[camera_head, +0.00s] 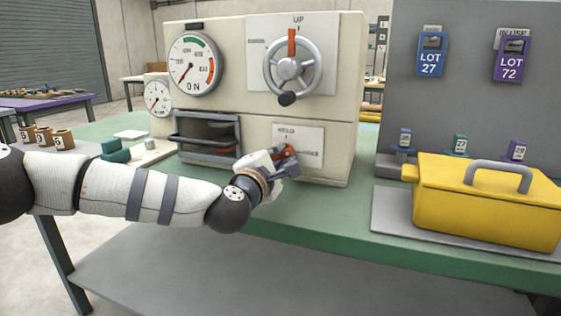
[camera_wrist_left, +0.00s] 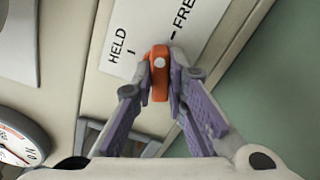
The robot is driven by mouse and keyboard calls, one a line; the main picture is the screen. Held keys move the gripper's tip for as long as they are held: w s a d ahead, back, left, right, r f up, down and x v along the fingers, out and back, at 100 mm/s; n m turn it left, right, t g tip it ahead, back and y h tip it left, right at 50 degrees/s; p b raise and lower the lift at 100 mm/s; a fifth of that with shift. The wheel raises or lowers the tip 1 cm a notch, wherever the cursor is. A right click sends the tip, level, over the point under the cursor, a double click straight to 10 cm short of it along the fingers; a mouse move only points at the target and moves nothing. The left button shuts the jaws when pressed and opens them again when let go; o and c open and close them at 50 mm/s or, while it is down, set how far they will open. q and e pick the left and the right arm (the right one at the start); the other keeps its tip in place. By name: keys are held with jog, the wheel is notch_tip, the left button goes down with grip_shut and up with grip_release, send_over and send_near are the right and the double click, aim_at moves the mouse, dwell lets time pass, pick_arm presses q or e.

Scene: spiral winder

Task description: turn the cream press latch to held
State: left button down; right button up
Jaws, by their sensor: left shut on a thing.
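The cream press (camera_head: 235,45) stands on a green bench. Its orange-red latch (camera_head: 289,151) sits on a white plate (camera_head: 310,135) low on the right of its front. The plate is marked HELD at the top, with another mark at the right. In the left wrist view the latch (camera_wrist_left: 159,82) is between the fingertips of my left gripper (camera_wrist_left: 157,88), which is shut on it. My right gripper is not in view.
Above the latch is a grey handwheel (camera_head: 289,68) with its red mark at UP. A dark-windowed drawer (camera_head: 209,137) is left of the latch. A yellow lidded box (camera_head: 480,210) stands on a grey mat to the right. Dial gauges (camera_head: 193,63) are at upper left.

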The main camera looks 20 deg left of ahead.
pick_arm(q)
jog(key=n+b, duration=0.1)
jog(key=n, duration=0.1)
jog(key=n+b, duration=0.1)
jog(key=shift+f+n, duration=0.2)
jog(key=shift+n, duration=0.2)
jog(key=n+b, duration=0.2)
jog(key=n, duration=0.1)
jog(key=shift+n, duration=0.3)
jog(key=n+b, duration=0.3)
jog(key=shift+n, duration=0.4)
jog(key=shift+r+n+b, duration=0.1)
jog(key=shift+n+b, duration=0.45)
jog(key=shift+n, duration=0.35)
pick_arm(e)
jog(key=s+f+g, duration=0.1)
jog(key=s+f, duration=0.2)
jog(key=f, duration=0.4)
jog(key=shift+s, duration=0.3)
pick_arm(q)
jog(key=shift+r, duration=0.1)
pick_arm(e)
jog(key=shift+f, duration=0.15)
pick_arm(q)
jog(key=c, duration=1.6)
grip_release()
